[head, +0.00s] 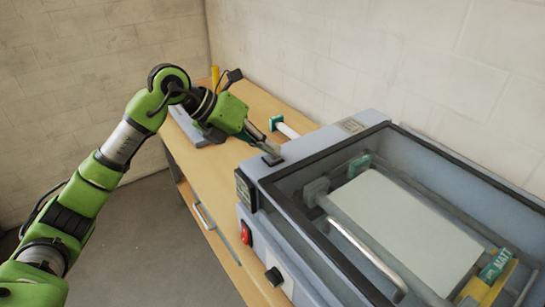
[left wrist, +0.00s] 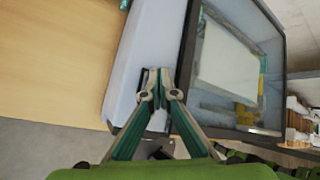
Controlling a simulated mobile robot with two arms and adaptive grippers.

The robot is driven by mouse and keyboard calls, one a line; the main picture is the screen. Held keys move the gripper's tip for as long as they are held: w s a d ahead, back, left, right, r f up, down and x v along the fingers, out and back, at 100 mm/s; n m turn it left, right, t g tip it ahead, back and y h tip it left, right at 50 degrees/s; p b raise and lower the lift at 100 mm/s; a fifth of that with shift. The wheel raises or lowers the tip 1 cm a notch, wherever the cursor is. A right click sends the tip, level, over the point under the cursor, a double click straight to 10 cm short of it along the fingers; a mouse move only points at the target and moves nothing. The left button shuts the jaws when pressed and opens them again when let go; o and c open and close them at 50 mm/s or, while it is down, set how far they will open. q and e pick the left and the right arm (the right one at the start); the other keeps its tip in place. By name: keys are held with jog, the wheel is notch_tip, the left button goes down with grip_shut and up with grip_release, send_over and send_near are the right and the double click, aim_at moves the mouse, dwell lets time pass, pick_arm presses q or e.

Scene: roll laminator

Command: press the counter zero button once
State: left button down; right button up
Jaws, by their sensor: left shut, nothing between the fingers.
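The laminator (head: 300,150) is a grey-blue machine with a clear-windowed lid, standing on the wooden bench. A small black part (head: 272,160) lies on its top at the left end; I cannot tell whether it is the counter zero button. My left gripper (head: 272,150) is shut and empty, its fingertips at or just above this part. In the left wrist view the closed fingertips (left wrist: 158,72) point at the casing's top strip, partly hiding a dark patch (left wrist: 143,78) there. Contact cannot be told. My right gripper is not in view.
On the laminator's front are a dark panel (head: 245,190), a red switch (head: 246,232) and a black knob (head: 273,276). The lid frame (left wrist: 187,45) rises close beside my fingers. A white roll with green ends (head: 287,129) lies behind on the wooden bench (head: 205,165).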

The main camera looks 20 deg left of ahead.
aim_at(268, 157)
pick_arm(q)
jog(key=shift+f, duration=0.25)
dwell(0.4)
jog(key=shift+r+p, duration=0.45)
jog(key=shift+r, duration=0.4)
jog(key=shift+r, duration=0.15)
notch_tip(268, 157, up, 5)
jog(key=p, duration=0.3)
jog(key=shift+p, duration=0.35)
jog(key=shift+a, duration=0.1)
